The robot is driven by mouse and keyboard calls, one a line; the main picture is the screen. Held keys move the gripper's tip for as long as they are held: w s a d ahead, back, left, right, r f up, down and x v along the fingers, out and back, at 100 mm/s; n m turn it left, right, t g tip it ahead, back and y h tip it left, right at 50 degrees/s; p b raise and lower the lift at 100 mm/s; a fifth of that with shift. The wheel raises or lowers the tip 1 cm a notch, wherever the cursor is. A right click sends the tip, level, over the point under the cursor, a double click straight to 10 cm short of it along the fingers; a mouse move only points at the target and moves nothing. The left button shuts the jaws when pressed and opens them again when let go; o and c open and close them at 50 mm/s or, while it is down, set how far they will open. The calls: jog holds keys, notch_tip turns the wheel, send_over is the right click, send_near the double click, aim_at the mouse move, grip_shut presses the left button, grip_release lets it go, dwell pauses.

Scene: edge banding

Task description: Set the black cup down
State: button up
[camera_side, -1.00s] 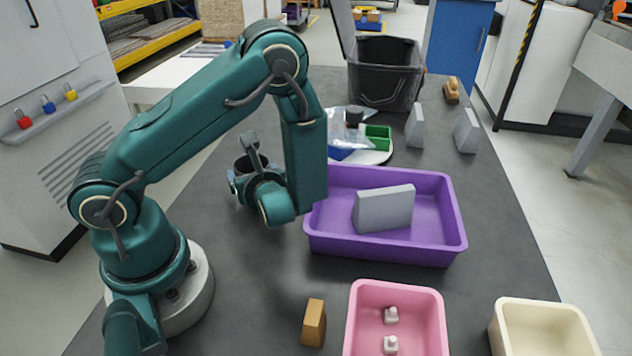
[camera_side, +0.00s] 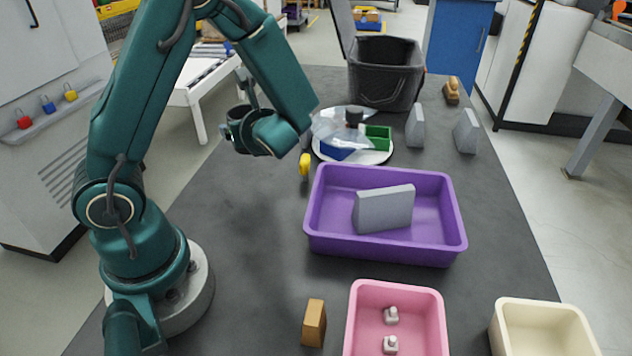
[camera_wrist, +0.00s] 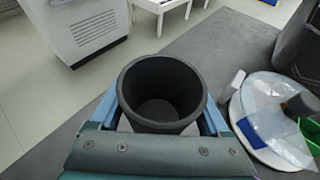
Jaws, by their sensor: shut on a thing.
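The black cup (camera_wrist: 162,95) is upright and empty between the fingers of my gripper (camera_wrist: 160,118) in the wrist view. In the side view my gripper (camera_side: 240,128) holds the cup (camera_side: 238,115) raised above the left edge of the dark table (camera_side: 262,220), left of the round white plate. My gripper is shut on the cup, which is partly hidden by the gripper in the side view.
The white plate (camera_side: 378,156) holds a clear bag, a green box (camera_side: 378,137) and a blue item. A purple bin (camera_side: 440,245) with a grey block stands nearer. A black bin (camera_side: 385,75) stands behind. Bare table lies left of the purple bin.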

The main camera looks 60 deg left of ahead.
jog(key=s+a+n+g+h, duration=0.1)
jog(key=s+a+n+g, duration=0.55)
jog(key=s+a, duration=0.55)
send_over(236, 153)
jog(key=shift+g, duration=0.35)
notch_tip(236, 153, down, 6)
jog(key=shift+r, duration=0.1)
jog(key=shift+f, duration=2.1)
jog(key=shift+f, duration=0.2)
jog(key=o, duration=1.2)
jog(key=shift+r, duration=0.15)
